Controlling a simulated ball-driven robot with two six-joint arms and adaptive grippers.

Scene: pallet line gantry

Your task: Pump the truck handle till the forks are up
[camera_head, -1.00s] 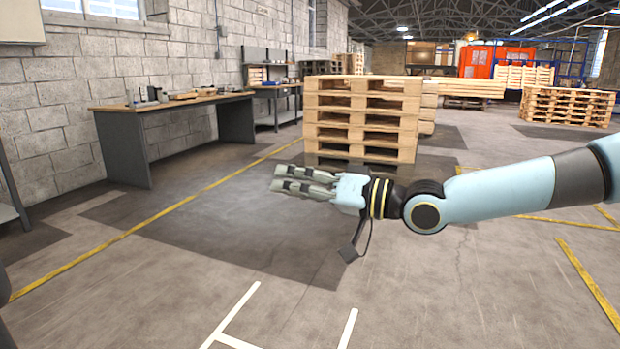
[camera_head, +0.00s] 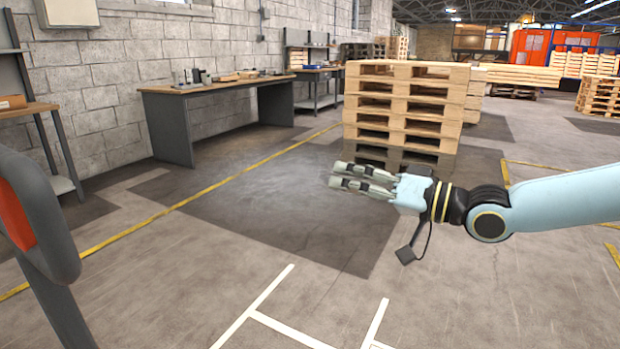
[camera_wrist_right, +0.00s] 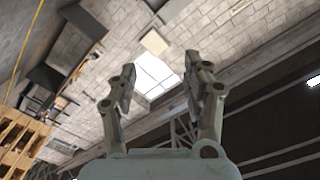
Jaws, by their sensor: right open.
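A grey handle head with an orange-red inner panel (camera_head: 55,235) stands at the left edge of the head view on a dark shaft, partly cut off. It looks like the truck handle. The truck's forks are not in view. My right gripper (camera_head: 337,175) is well to the right of the handle, held out over the floor in front of the pallet stack, and touches nothing. In the right wrist view (camera_wrist_right: 163,75) its two fingers are spread apart with nothing between them. My left gripper is not in view.
A stack of wooden pallets (camera_head: 405,105) stands beyond my right gripper. A workbench (camera_head: 215,87) with small items runs along the block wall, and another bench (camera_head: 28,111) is at the left. White lines (camera_head: 290,328) and yellow lines mark the otherwise clear floor.

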